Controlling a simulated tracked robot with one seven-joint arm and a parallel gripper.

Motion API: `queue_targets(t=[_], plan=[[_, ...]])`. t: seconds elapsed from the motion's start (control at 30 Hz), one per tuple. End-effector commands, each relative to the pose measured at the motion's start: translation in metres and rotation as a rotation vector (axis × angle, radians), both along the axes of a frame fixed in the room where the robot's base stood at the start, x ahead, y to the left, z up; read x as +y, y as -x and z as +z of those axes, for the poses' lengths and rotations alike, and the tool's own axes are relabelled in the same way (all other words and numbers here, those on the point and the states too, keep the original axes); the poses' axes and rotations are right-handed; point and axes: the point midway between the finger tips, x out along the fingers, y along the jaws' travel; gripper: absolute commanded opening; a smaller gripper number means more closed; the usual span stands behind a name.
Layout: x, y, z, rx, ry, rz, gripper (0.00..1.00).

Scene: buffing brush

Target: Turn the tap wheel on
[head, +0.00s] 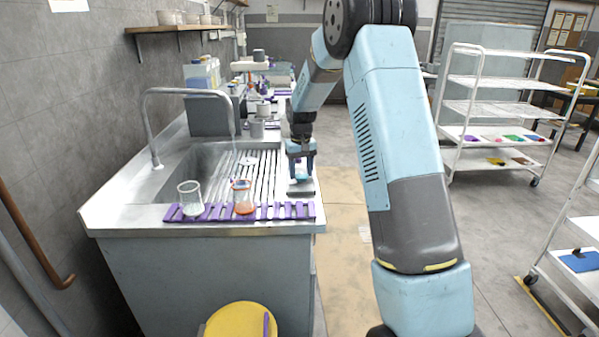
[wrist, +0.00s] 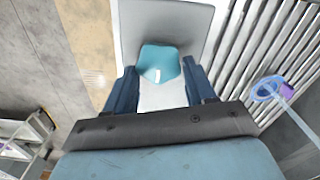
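The curved metal tap (head: 190,93) rises at the left of the sink (head: 185,170) in the head view, its spout over the basin. I cannot make out a tap wheel in either view. My gripper (head: 301,172) points down near the right edge of the sink counter, well to the right of the tap. In the wrist view its two fingers (wrist: 160,78) are spread apart, with a teal piece (wrist: 162,72) and a white surface between them. The teal piece lies over a grey slab (wrist: 205,22). Whether the fingers press on it is unclear.
A purple rack (head: 285,211) runs along the counter's front, with a clear beaker (head: 190,198) and an orange-filled beaker (head: 243,197) by it. Bottles (head: 203,75) stand behind the tap. A yellow round top (head: 240,320) is below. White shelves (head: 500,108) stand right.

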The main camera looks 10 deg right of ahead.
Motion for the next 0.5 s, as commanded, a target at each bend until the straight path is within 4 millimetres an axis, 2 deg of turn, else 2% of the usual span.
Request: queue_targets(t=[0.03, 0.2, 0.5], plan=[[0.0001, 0.0003, -0.0001, 0.001, 0.0, 0.0, 0.6], [0.0001, 0.0012, -0.0011, 0.004, 0.0, -0.001, 0.76], [0.0001, 0.0017, 0.0004, 0.006, 0.0, -0.001, 0.77]])
